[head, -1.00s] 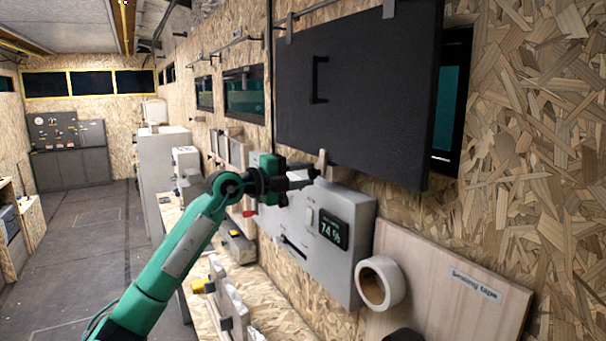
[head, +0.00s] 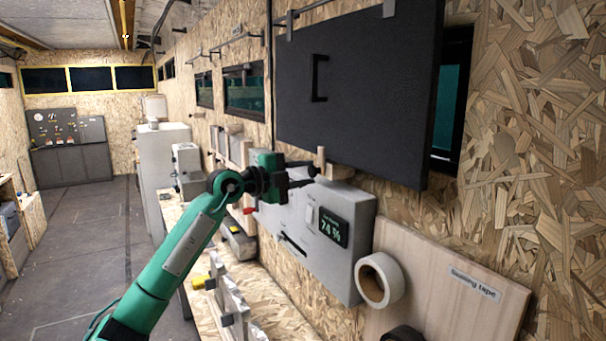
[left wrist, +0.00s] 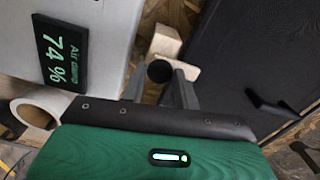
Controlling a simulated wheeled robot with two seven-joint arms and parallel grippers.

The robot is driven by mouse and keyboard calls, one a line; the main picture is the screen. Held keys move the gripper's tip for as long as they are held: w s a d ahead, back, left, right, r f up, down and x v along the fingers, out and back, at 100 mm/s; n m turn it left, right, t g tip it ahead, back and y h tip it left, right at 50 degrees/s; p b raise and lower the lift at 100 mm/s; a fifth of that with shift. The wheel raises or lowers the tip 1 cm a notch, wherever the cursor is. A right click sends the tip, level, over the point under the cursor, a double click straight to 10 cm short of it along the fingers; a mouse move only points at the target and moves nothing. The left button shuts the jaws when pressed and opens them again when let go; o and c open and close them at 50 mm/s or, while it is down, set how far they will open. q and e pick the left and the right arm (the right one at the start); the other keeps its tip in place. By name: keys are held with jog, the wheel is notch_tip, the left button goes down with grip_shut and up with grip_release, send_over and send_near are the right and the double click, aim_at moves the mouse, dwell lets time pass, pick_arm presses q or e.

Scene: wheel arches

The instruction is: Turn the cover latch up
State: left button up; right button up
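The cover is a large black panel (head: 360,90) with a black handle on the wall. A small pale wooden latch (head: 321,158) stands up beside a wooden block (head: 341,171) at its lower edge. My left gripper (head: 302,174) is at the latch, its two fingers spread apart. In the left wrist view, a dark round knob (left wrist: 158,71) shows between the gripper's fingers (left wrist: 160,92), with the wooden latch (left wrist: 166,40) just beyond. I cannot tell whether the fingers touch it. My right gripper is not in view.
A grey box (head: 318,230) with a display reading 74 % is below the latch. A tape roll (head: 379,280) and a wooden board (head: 440,285) labelled sealing tape are at the lower right. A workbench (head: 270,300) runs along the wall. The floor (head: 90,240) at left is clear.

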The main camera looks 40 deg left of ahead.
pick_arm(q)
jog(key=o, duration=0.4)
jog(key=shift+c, duration=0.2)
jog(key=shift+s+a+f+b, duration=0.1)
jog(key=shift+s+f+b, duration=0.05)
jog(key=shift+s+b, duration=0.2)
jog(key=b+v, duration=0.6)
jog(key=v, duration=0.7)
jog(key=shift+b, duration=0.4)
jog(key=shift+a, duration=0.1)
